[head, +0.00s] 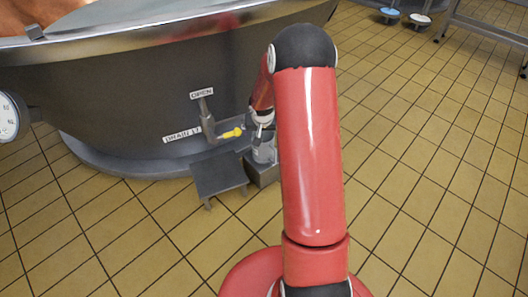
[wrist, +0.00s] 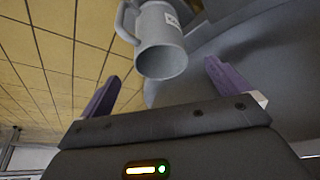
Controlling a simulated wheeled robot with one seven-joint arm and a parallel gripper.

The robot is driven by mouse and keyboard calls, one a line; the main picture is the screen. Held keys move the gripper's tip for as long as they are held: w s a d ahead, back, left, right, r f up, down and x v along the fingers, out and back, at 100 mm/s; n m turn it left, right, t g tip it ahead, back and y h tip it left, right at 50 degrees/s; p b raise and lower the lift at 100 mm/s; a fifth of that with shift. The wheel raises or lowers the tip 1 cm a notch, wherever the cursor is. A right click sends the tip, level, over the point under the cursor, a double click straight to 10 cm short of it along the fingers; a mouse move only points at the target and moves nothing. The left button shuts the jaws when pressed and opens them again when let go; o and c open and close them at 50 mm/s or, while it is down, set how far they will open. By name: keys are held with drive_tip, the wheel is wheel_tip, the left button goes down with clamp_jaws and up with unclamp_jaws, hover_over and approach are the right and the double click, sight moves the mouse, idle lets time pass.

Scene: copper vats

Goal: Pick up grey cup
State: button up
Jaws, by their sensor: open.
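The grey cup (wrist: 160,50) is a mug with a handle on its left and a small pale label. In the wrist view it lies ahead of and between the two purple-tipped fingers of my gripper (wrist: 162,72). The fingers are spread apart, and I see no contact with the cup.
A large copper-lined vat (head: 130,90) fills the left. A drain valve with a yellow tip (head: 232,133) sticks out left of the cup.

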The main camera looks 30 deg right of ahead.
drive_tip(key=b, duration=0.2)
approach(263, 141)
wheel_tip(263, 141, down, 4)
drive_tip(key=shift+s+f, duration=0.1)
drive_tip(key=shift+f, duration=0.15)
